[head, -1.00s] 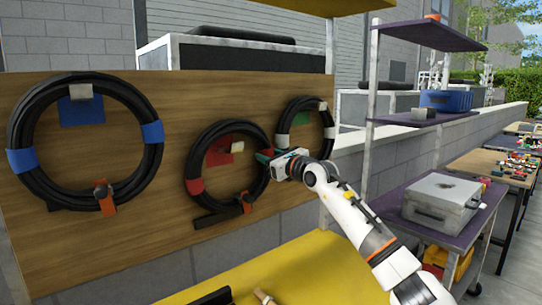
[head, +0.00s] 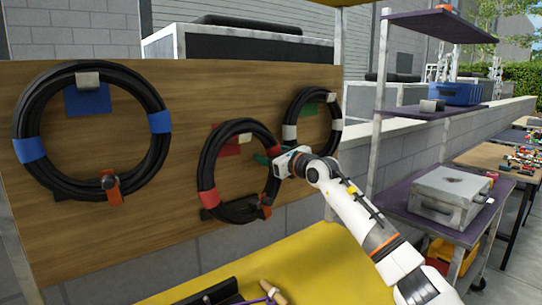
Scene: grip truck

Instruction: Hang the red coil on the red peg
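The red coil (head: 207,172) is a black cable ring with red tape bands, in the middle of the head view. My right gripper (head: 264,158) is at its right side, with its teal fingers on the cable; it appears shut on it. A red patch (head: 226,146) on the board shows partly behind the coil's upper left. The pale red peg (head: 245,138) shows inside the ring, just below its top. I cannot tell whether the coil rests on it. An orange strap (head: 267,199) hangs at the coil's lower right. My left gripper is not in view.
A blue-taped coil (head: 30,149) hangs on the wooden board (head: 120,225) at left. A white-banded coil (head: 289,132) by a green patch is close right of my gripper. A yellow surface (head: 310,262) lies below, with dark objects at its front. A purple shelf (head: 440,220) stands right.

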